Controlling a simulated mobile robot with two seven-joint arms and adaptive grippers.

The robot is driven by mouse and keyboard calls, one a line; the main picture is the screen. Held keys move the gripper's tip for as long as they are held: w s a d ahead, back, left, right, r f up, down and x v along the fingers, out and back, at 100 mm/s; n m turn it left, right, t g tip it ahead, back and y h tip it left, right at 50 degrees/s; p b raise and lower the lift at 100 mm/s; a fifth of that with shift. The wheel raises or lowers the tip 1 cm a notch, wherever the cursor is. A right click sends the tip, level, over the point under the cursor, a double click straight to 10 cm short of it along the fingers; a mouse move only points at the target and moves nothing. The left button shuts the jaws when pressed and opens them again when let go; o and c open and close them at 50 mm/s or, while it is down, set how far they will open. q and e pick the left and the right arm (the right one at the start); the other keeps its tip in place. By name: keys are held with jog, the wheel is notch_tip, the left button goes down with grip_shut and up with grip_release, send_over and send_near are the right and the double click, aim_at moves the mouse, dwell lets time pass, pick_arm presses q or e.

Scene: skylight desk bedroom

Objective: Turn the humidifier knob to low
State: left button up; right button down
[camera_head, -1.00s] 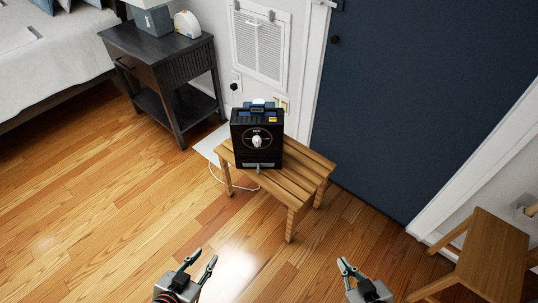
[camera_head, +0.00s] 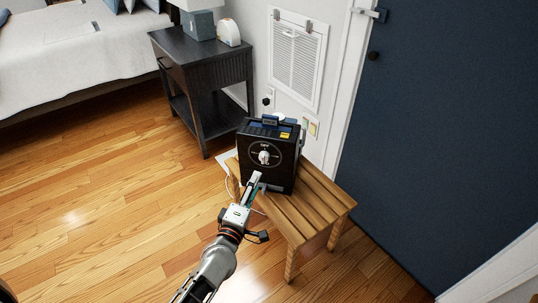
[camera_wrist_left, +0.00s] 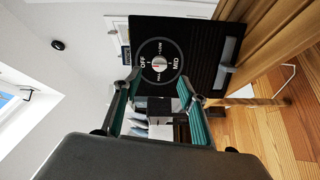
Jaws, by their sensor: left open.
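The humidifier (camera_head: 286,160) is a black box standing on a slatted wooden stool. Its round white knob (camera_head: 264,157) is on the front face. In the left wrist view the humidifier (camera_wrist_left: 205,45) appears turned sideways, and the knob (camera_wrist_left: 159,64) sits in a dial marked OFF, LOW, MID and MAX. I cannot tell surely which mark the knob points to. My left gripper (camera_head: 255,180) is in front of the humidifier, just below the knob in the head view. In the wrist view its open fingers (camera_wrist_left: 160,84) frame the lower dial area, with nothing between them. My right gripper is out of view.
The wooden stool (camera_head: 315,204) stands by the white wall, near a dark blue door (camera_head: 450,130). A dark nightstand (camera_head: 205,62) with a lamp is behind to the left, beside the bed (camera_head: 75,50). The wood floor (camera_head: 110,190) on the left is clear.

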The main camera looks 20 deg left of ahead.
aim_at(262, 161)
pick_arm(q)
jog(key=w, duration=0.3)
jog(key=w+n+b, duration=0.1)
jog(key=w, duration=0.2)
jog(key=w+a+n+y+b, duration=0.1)
jog(key=w, duration=0.3)
jog(key=shift+w+f, duration=0.1)
jog(key=shift+f, duration=0.15)
jog(key=shift+w+d, duration=0.1)
jog(key=shift+w, duration=0.15)
jog(key=shift+w+r, duration=0.15)
jog(key=shift+w, duration=0.1)
jog(key=c, duration=1.1)
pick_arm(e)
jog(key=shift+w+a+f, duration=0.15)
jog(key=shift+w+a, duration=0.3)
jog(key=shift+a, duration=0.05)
